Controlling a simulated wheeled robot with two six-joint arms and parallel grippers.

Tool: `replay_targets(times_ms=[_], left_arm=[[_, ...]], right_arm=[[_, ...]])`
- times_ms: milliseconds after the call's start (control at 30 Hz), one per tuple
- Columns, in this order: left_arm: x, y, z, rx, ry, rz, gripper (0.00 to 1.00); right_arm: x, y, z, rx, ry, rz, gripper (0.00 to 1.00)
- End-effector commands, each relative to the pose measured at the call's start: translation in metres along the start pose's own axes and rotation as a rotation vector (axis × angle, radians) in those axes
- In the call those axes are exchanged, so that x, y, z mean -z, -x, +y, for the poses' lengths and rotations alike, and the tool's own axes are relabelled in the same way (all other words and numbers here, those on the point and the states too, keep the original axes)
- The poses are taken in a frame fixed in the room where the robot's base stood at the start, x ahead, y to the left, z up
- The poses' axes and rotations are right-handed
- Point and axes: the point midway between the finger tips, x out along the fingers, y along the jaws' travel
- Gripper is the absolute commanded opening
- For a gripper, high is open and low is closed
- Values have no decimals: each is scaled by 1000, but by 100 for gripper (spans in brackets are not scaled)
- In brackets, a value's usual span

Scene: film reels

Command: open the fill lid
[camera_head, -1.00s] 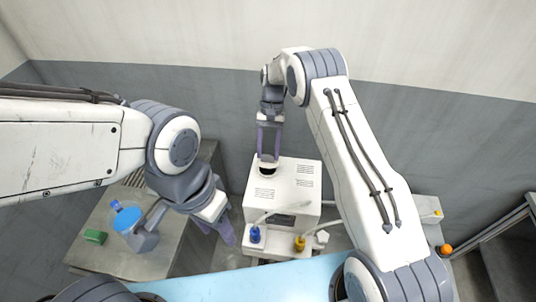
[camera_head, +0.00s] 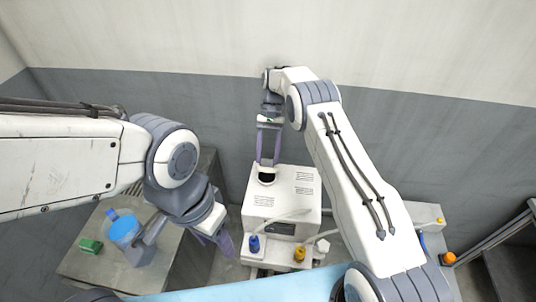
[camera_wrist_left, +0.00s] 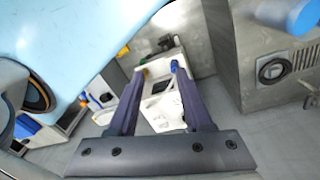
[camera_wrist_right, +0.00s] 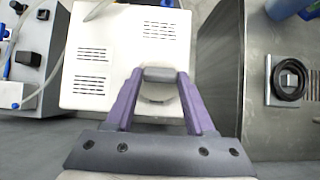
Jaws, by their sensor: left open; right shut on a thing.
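The white machine (camera_head: 282,203) stands on the floor at the middle, with vent slots on its top. A dark round opening with a pale rim (camera_head: 266,178) shows at its upper left. My right gripper (camera_head: 267,162) points down just above this opening. In the right wrist view my right gripper (camera_wrist_right: 160,72) is shut on a short grey bar, the lid handle (camera_wrist_right: 159,75), at the machine's edge. A pale round part, seemingly the lid (camera_wrist_right: 158,93), shows below the bar; its exact tilt is unclear. My left gripper (camera_head: 222,240) is open and empty, left of the machine.
A grey bench (camera_head: 105,265) at the left holds a blue container (camera_head: 126,232) and a green block (camera_head: 91,246). Blue (camera_head: 254,244) and yellow (camera_head: 299,254) fittings sit at the machine's front. An orange knob (camera_head: 448,258) is at the right.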

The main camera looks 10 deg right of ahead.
Motion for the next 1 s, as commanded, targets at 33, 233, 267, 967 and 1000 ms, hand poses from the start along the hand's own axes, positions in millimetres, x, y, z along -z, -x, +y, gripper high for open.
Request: replay_targets(times_ms=[33,233,267,967,1000], left_arm=[[0,0,0,0,0,0,35],[7,-4,-16,72,-85,-4,0],[10,-5,-22,98,-116,-5,0],[174,-36,-110,744,-1527,-135,0],[183,-40,-108,763,-1620,-146,0]], right_arm=[[1,0,0,0,-1,3,0],[1,0,0,1,-1,4,0],[1,0,0,1,-1,4,0],[1,0,0,1,-1,5,0],[1,0,0,1,-1,5,0]])
